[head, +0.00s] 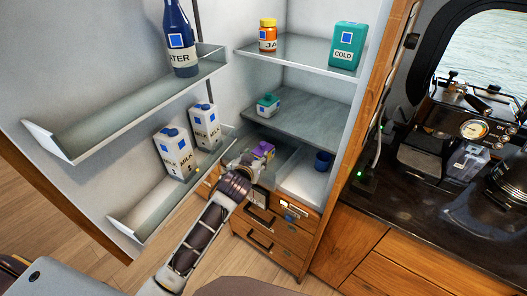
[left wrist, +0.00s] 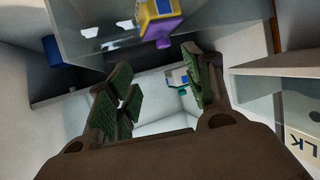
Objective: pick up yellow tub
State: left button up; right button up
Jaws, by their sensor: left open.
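The yellow tub (head: 264,149), with a purple lid and a white and blue label, sits low in the open fridge in the head view, in the clear-walled drawer or bin. In the left wrist view the yellow tub (left wrist: 158,12) is at the top edge, partly cut off, beyond the fingertips. My left gripper (head: 245,163) is open and empty, close to the tub, on its door side and apart from it. Its green-padded fingers (left wrist: 160,85) are spread in the left wrist view. My right gripper is not in view.
Milk cartons (head: 174,152) stand on the lower door shelf, close left of my arm. A teal-lidded tub (head: 268,105) is on the shelf above. A dark blue cup (head: 322,161) stands right of the yellow tub. The clear bin wall (left wrist: 95,40) rises near the tub.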

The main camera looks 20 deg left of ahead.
pick_arm(q)
jog(key=shift+w+r, duration=0.15)
jog(key=shift+w, duration=0.4)
jog(key=x, duration=0.8)
jog(key=shift+w+a+p, duration=0.15)
jog(key=shift+p, duration=0.25)
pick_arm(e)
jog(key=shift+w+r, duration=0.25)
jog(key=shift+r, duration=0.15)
